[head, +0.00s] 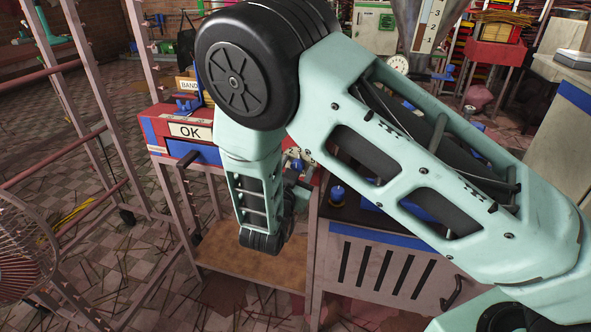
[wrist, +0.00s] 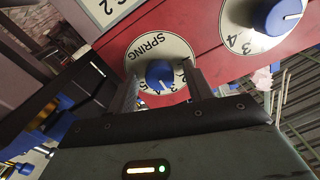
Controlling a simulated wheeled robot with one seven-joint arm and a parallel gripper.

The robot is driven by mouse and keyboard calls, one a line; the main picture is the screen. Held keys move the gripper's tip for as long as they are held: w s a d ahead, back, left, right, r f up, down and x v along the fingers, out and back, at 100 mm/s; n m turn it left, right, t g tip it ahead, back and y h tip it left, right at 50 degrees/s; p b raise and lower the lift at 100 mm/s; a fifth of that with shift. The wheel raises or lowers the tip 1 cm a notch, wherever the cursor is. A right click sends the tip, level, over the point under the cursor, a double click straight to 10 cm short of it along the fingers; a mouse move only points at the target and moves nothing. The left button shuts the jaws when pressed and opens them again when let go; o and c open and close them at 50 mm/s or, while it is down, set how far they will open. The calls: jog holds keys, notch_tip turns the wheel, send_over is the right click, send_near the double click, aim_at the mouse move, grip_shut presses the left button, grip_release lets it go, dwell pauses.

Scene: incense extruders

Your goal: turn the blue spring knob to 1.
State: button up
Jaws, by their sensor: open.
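The blue spring knob (wrist: 160,75) sits on a round cream dial (wrist: 150,50) marked SPRING, on a red panel in the wrist view. Numbers ring the lower part of the dial, partly covered. A pale pointer line shows on the knob, slanting toward the lower side of the picture, but I cannot tell which number it marks. My gripper (wrist: 162,73) is open, with one finger on each side of the knob. I cannot tell whether the fingers touch it. In the head view my arm hides most of this panel.
A second blue knob (wrist: 280,16) on a numbered dial is at the upper right of the wrist view.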

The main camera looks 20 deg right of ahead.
jog(key=c, duration=1)
jog(key=shift+o, duration=0.2)
jog(key=shift+n+p, duration=0.3)
jog(key=shift+r+n+p, duration=0.1)
jog(key=shift+n+p, duration=0.65)
jog(key=shift+n, duration=0.25)
jog(key=n+p, duration=0.2)
jog(key=n, duration=0.2)
jog(key=shift+p, duration=0.4)
jog(key=n+p, duration=0.1)
jog(key=n, duration=0.3)
jog(key=shift+p, duration=0.4)
jog(key=shift+f+n+p, duration=0.2)
jog(key=shift+n+p, duration=0.55)
jog(key=shift+n, duration=1.05)
